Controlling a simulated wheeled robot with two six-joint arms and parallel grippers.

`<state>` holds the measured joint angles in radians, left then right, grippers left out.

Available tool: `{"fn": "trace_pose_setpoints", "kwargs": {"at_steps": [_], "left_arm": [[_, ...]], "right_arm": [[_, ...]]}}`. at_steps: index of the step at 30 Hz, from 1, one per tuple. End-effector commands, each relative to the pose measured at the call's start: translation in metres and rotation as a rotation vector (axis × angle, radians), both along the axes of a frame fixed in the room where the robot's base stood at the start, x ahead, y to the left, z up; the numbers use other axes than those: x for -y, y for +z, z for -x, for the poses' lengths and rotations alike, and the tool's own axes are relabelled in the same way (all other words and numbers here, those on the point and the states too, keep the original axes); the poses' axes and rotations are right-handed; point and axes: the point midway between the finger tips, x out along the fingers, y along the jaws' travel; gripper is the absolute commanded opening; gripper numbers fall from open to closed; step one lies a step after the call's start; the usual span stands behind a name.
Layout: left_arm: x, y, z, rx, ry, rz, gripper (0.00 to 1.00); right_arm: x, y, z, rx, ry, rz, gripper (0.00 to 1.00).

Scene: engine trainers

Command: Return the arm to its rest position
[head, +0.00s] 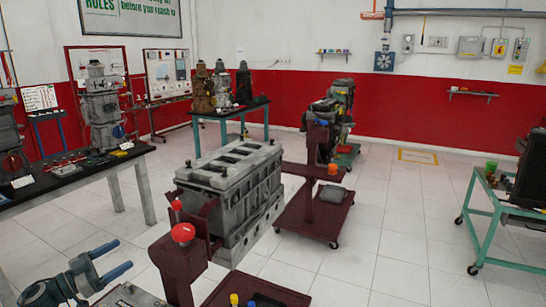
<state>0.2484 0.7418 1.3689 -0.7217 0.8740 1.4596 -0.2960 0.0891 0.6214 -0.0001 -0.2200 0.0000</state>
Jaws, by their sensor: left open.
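My left gripper (118,257) shows in the lower left corner of the head view. Its two dark blue-grey fingers are spread apart with nothing between them. It is to the left of a dark red engine stand (177,268) and apart from it. A grey engine block (235,180) is mounted on that stand. My right gripper is out of view.
A dark-topped table (70,178) with engine parts is at the left. A second engine stand (315,212) is behind the block. A green cart (483,237) is at the right. The tiled floor (400,235) between them is clear.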

Motion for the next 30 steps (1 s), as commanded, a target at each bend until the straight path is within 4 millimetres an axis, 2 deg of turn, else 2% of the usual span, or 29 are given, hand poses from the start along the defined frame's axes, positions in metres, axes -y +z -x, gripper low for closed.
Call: {"fn": "trace_pose_setpoints", "kwargs": {"at_steps": [8, 14, 20, 24, 27, 30], "left_arm": [[0.039, -0.031, 0.008, 0.050, 0.325, 0.054, 0.81], [0.056, -0.072, 0.041, -0.067, 0.635, 0.041, 0.81], [0.074, -0.124, 0.102, -0.330, 0.867, -0.047, 0.81], [0.094, -0.161, 0.162, -0.578, 0.948, -0.153, 0.81], [0.111, -0.181, 0.209, -0.759, 0.954, -0.239, 0.81], [0.126, -0.192, 0.248, -0.902, 0.931, -0.314, 0.81]], "right_arm": [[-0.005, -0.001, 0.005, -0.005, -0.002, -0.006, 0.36], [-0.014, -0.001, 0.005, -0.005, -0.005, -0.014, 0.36], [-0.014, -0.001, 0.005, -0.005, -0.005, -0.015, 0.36], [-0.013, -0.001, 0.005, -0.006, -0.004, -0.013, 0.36], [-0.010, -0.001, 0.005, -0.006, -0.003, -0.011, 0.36], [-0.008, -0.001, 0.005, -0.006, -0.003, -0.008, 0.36]]}}
